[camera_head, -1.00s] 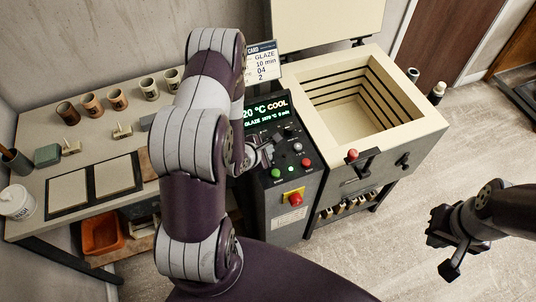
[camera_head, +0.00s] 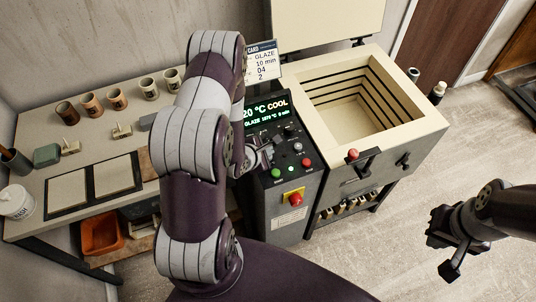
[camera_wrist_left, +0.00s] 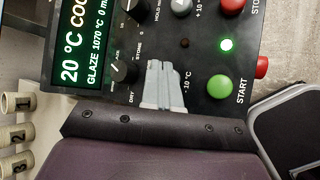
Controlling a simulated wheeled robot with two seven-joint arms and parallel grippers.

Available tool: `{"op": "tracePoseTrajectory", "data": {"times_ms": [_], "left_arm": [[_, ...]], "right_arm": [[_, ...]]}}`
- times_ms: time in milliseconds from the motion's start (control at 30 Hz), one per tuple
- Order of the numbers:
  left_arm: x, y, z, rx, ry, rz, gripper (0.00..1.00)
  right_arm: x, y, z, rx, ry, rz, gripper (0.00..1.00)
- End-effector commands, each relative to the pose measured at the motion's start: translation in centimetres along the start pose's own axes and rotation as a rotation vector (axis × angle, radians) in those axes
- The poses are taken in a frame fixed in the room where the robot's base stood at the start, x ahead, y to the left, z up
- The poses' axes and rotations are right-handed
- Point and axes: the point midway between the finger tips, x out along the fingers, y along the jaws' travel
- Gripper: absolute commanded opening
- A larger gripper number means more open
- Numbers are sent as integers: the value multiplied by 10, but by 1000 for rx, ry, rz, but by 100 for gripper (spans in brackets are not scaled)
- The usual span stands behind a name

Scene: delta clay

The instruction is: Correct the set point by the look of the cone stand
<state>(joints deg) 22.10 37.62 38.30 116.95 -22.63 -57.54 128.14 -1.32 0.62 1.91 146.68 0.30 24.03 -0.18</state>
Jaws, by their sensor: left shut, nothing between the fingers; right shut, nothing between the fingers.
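Two small pale stands, perhaps cone stands, sit on the bench: one on the left (camera_head: 70,148), one to its right (camera_head: 122,131). Their cones are too small to read. The control panel (camera_head: 262,190) has a lit display (camera_head: 267,112) reading 20 °C, COOL, GLAZE 1070 °C. My left gripper (camera_head: 268,153) is shut and empty over the panel. In the left wrist view its fingertips (camera_wrist_left: 165,66) are by the "-10 °C" label; that button is hidden or cannot be made out. The "+10" button (camera_wrist_left: 181,7) is grey. My right gripper (camera_head: 447,262) is shut and empty, low over the floor.
The open, empty kiln (camera_head: 411,103) stands right of the panel. A card (camera_head: 264,62) reads GLAZE, 10 min, 04, 2. The green START button (camera_wrist_left: 219,87), a red button (camera_head: 307,162) and a red emergency knob (camera_head: 295,199) are close by. Several cups (camera_head: 92,105) stand on the bench.

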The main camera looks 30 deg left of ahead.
Motion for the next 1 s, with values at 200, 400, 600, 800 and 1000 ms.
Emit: {"op": "tracePoseTrajectory", "data": {"times_ms": [200, 400, 600, 800, 1000], "left_arm": [[1, -1, -1, 0, 0, 0, 0], [3, -2, -2, 0, 0, 0, 0], [5, -4, -4, 0, 0, 0, 0], [6, -5, -5, 0, 0, 0, 0], [6, -5, -5, 0, 0, -1, 0]], "right_arm": [[2, 0, 0, 0, 0, 0, 0], [3, 0, 0, 0, 0, 0, 0], [4, 0, 0, 0, 0, 0, 0], [6, 0, 1, 0, 0, 0, 0], [6, 0, 1, 0, 0, 0, 0]]}}
